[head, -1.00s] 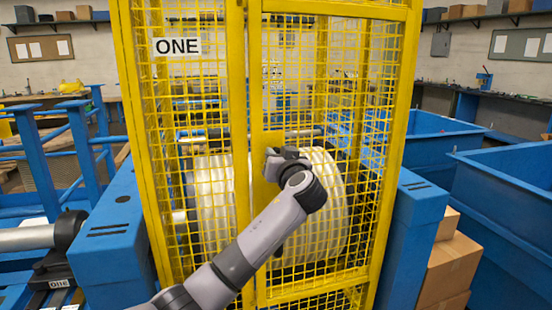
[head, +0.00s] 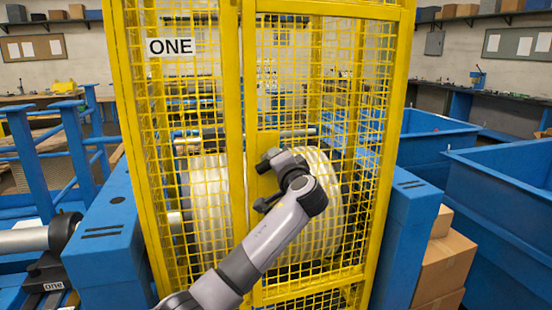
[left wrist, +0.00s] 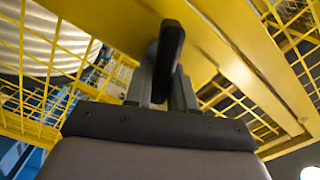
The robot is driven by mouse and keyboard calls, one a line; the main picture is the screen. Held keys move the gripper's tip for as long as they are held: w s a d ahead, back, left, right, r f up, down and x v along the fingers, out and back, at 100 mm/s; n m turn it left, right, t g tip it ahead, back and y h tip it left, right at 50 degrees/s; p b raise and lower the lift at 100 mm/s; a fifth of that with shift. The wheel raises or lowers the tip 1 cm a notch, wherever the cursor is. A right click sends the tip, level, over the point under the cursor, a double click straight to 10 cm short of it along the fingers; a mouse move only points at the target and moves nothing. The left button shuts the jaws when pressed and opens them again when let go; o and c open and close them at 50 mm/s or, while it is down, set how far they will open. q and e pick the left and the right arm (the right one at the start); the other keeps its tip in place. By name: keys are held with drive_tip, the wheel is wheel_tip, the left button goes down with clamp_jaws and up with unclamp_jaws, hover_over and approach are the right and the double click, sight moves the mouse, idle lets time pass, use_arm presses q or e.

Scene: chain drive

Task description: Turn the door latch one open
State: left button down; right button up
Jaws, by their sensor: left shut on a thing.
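The yellow mesh cage door with the ONE sign (head: 171,47) stands in the middle of the head view. Its yellow latch plate (head: 267,140) is on the door's left edge. My left arm reaches up from the bottom, and my left gripper (head: 268,165) is at that plate. In the left wrist view the black latch handle (left wrist: 168,50) stands between my left gripper's two fingers (left wrist: 163,88), which are shut on it. The hand covers most of the latch in the head view. The door looks closed against the post. My right gripper is not in view.
A large pale ribbed drum (head: 210,190) is behind the mesh. Blue housings (head: 108,240) flank the cage. Cardboard boxes (head: 440,265) are stacked at the right, with blue bins (head: 500,200) beyond. A blue railing (head: 75,140) is at the left.

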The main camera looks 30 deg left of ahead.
use_arm(q)
drive_tip(key=m, duration=0.5)
drive_tip(key=shift+w+f, duration=0.1)
drive_tip(key=shift+f, duration=0.3)
drive_tip(key=shift+m, duration=0.3)
drive_tip(key=c, duration=1)
unclamp_jaws()
drive_tip(key=shift+c, duration=0.2)
drive_tip(key=shift+d, duration=0.1)
drive_tip(key=b+v, duration=0.1)
drive_tip(key=v, duration=0.6)
